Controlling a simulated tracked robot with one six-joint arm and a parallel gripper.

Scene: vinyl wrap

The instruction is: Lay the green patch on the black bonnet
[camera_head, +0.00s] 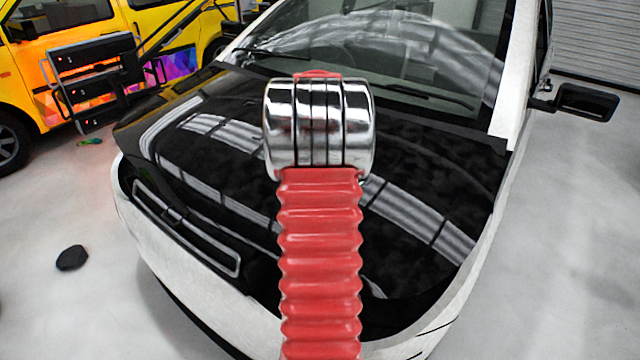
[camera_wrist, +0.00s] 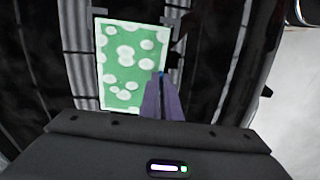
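The black bonnet (camera_head: 420,170) of a white van fills the middle of the head view, glossy with pale reflected stripes. Its dark surface also shows in the wrist view (camera_wrist: 215,50). The green patch (camera_wrist: 112,72), a rectangle with white spots, shows in the wrist view over the bonnet. My gripper's purple fingers (camera_wrist: 161,78) are together, their tips overlapping the patch's lower right edge. I cannot tell whether they pinch it or only lie in front of it. The head view shows neither patch nor fingers; my red ribbed arm covers the middle of the bonnet.
The windscreen (camera_head: 380,50) rises behind the bonnet, and a side mirror (camera_head: 585,102) sticks out at right. A yellow van (camera_head: 50,70) stands at the back left. A dark lump (camera_head: 72,258) lies on the pale floor at left. The floor at right is clear.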

